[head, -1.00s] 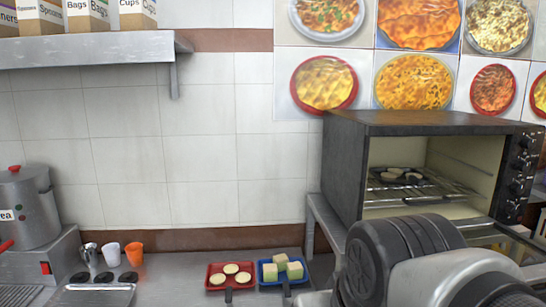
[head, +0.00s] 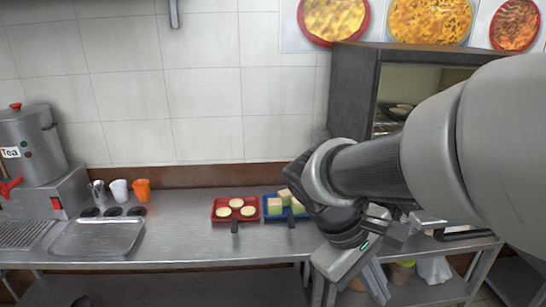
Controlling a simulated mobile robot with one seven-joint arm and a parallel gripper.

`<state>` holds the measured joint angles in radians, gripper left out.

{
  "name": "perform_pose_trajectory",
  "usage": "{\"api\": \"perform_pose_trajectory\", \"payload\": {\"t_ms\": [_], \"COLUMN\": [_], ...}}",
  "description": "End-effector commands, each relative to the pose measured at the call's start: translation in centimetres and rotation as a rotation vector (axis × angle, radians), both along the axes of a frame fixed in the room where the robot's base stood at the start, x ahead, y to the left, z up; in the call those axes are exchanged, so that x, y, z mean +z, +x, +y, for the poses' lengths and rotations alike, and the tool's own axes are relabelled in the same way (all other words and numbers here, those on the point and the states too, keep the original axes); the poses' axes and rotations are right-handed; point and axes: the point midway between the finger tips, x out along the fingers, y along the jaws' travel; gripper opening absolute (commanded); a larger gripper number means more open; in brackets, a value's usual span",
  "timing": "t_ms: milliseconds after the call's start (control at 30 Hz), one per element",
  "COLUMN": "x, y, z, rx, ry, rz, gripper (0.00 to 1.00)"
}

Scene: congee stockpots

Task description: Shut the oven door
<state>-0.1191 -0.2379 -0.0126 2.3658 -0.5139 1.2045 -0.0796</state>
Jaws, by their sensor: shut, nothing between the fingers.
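The dark oven (head: 353,95) stands at the right, its front partly hidden behind my arm. Its inside shows, with a wire rack and a dark pan (head: 398,111) on it. The oven door is folded down open. Its dark handle (head: 465,235) shows below my arm, and most of the door is hidden.
A red tray (head: 222,217) and a blue tray (head: 272,218) with food sit on the counter left of my gripper. A metal tray (head: 95,238), cups (head: 141,189) and a tea urn (head: 22,140) stand further left. Shelving with containers (head: 402,273) lies below the oven.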

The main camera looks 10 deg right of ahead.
Motion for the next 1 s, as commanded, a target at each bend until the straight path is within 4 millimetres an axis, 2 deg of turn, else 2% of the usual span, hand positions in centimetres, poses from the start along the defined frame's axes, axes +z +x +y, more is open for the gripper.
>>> {"api": "perform_pose_trajectory", "payload": {"t_ms": [33,167,233,400,533,667,767,1000], "x": [-2.2,-4.1,-4.8,-6.2,-6.7,-6.8,-6.8,-7.1], "y": [0.5,2.8,4.7,9.4,11.7,12.5,12.5,12.1], "z": [-1.2,-4.4,-5.5,-6.2,-5.9,-6.0,-7.0,-11.6], "rx": [0.052,0.196,0.274,0.428,0.495,0.516,0.516,0.513], "ry": [-0.09,-0.342,-0.477,-0.748,-0.869,-0.911,-0.912,-0.909], "rz": [0.107,0.349,0.464,0.659,0.73,0.752,0.753,0.752], "gripper": [0.0,0.0,0.0,0.0,0.0,0.0,0.0,0.0]}}
